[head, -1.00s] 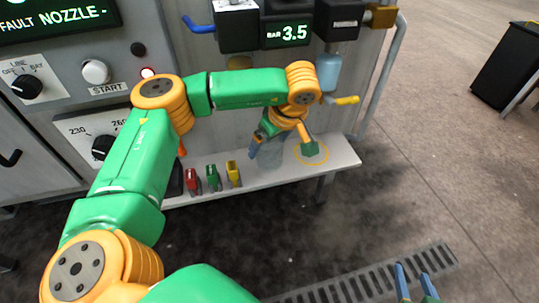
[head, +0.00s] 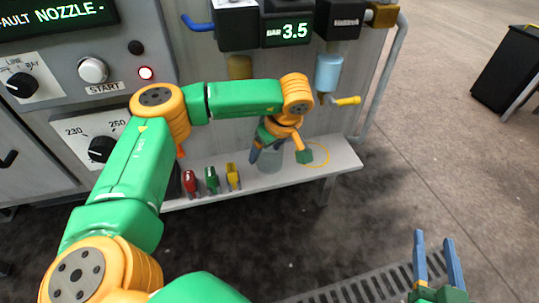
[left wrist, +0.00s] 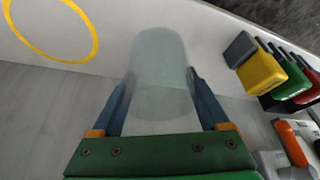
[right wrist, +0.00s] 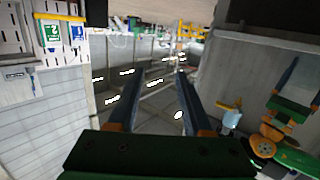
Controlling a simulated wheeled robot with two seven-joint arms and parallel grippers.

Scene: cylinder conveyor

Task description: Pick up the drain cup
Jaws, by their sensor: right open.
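The drain cup (head: 271,161) is a translucent grey cup standing on the light shelf below the machine panel. In the left wrist view the cup (left wrist: 160,75) lies between the two blue fingers of my left gripper (left wrist: 160,82). The fingers are close along both sides of the cup; whether they press on it I cannot tell. In the head view my left gripper (head: 272,147) reaches down at the cup, partly hidden by its own wrist. My right gripper (head: 436,250) is open and empty, low at the right, away from the shelf.
Red (head: 190,184), green (head: 212,180) and yellow (head: 233,176) pieces stand on the shelf left of the cup. A yellow ring (head: 325,154) marks the shelf at right. A blue cylinder (head: 328,73) and yellow-handled valve (head: 347,100) are above.

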